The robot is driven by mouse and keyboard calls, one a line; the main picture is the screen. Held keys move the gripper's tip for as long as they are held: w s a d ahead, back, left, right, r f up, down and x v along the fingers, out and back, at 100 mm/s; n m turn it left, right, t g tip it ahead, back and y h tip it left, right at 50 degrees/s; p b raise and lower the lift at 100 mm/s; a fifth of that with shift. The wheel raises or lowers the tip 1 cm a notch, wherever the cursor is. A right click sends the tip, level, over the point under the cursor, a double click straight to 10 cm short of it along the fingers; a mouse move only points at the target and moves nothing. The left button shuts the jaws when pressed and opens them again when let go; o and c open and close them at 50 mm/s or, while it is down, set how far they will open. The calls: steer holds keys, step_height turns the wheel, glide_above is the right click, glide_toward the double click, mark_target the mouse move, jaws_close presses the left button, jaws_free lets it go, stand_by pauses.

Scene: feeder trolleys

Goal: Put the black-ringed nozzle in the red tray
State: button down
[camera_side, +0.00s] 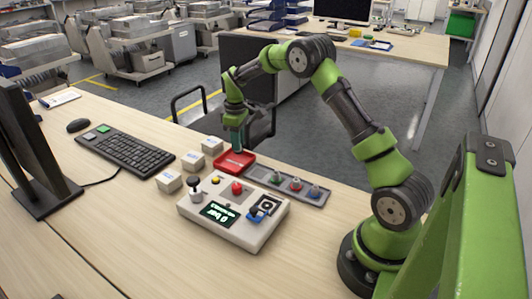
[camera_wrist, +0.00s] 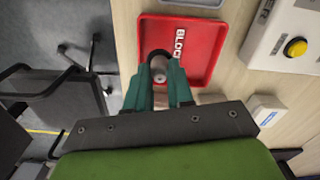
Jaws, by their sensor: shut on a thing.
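The red tray (camera_side: 229,166) lies on the desk behind the control box. It also shows in the wrist view (camera_wrist: 204,52), with white lettering, partly cut off, on its floor. My gripper (camera_side: 237,151) points down over the tray. In the wrist view its teal fingers (camera_wrist: 165,82) are shut on the black-ringed nozzle (camera_wrist: 159,56), whose black ring and pale centre show between the fingertips, over the tray's near left part. Whether the nozzle touches the tray floor, I cannot tell. In the side view the nozzle is too small to make out.
A grey rack (camera_side: 313,195) with several coloured nozzles stands right of the tray. A control box (camera_side: 226,224) with buttons and a display stands in front. Small white boxes (camera_side: 168,181) stand to the left, beside a keyboard (camera_side: 127,153).

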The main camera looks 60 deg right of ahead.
steer(key=shift+f, duration=1.35)
steer(key=shift+f, duration=0.15)
steer(key=c, duration=1)
jaws_free()
steer(key=shift+d, duration=0.1)
steer(key=shift+d, duration=0.1)
